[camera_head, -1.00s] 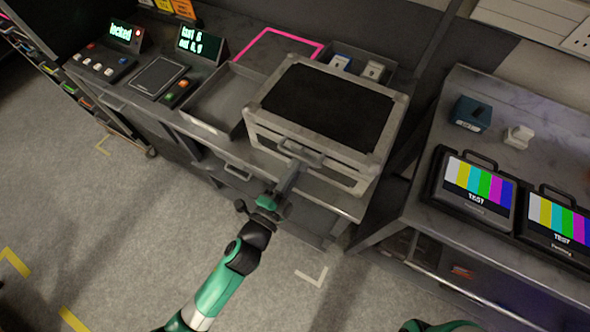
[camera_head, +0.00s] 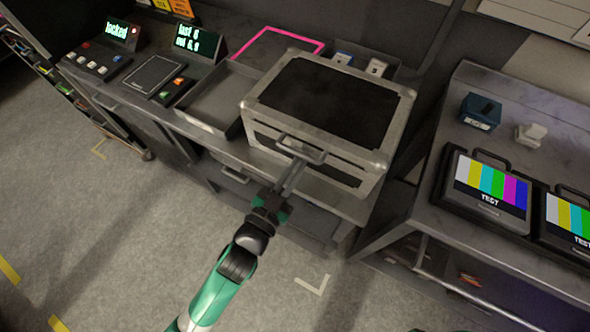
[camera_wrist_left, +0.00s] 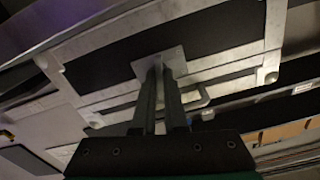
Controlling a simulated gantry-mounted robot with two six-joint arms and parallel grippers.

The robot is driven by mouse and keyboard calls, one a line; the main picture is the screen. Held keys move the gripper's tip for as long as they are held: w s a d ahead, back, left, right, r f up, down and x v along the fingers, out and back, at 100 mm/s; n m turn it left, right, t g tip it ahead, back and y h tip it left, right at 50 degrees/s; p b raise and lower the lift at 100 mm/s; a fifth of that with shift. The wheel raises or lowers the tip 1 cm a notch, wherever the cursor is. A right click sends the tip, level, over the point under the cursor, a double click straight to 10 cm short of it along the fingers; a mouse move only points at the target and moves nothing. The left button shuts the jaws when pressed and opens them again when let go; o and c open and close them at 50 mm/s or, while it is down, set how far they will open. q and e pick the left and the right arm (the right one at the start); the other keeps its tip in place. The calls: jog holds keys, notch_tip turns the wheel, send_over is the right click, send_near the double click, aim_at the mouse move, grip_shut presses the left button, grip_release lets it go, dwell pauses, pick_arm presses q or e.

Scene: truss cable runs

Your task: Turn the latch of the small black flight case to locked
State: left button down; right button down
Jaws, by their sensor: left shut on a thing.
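The small flight case (camera_head: 330,100) is a black box with silver edges, lying closed on the grey bench. A light metal latch (camera_head: 301,148) sits on its front side, and its square plate shows in the left wrist view (camera_wrist_left: 172,54). My left gripper (camera_head: 292,170) reaches up to it from the front. In the left wrist view its two fingers (camera_wrist_left: 162,68) are close together against the plate, shut on the latch. The fingers hide the gripped part, so the latch's exact angle is unclear. My right gripper is not in view.
An open grey tray (camera_head: 208,124) stands left of the case. A small display (camera_head: 122,30) with green text reading "locked" stands at the far left. A second bench on the right holds colour-bar monitors (camera_head: 490,190). The floor in front is clear.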

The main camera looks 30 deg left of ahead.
pick_arm(q)
jog(key=shift+n+b, duration=0.45)
jog(key=shift+n, duration=0.85)
jog(key=c, duration=1)
grip_release()
jog(key=shift+o, duration=0.2)
jog(key=s, duration=1.1)
jog(key=shift+s+a, duration=0.25)
jog(key=shift+s, duration=0.1)
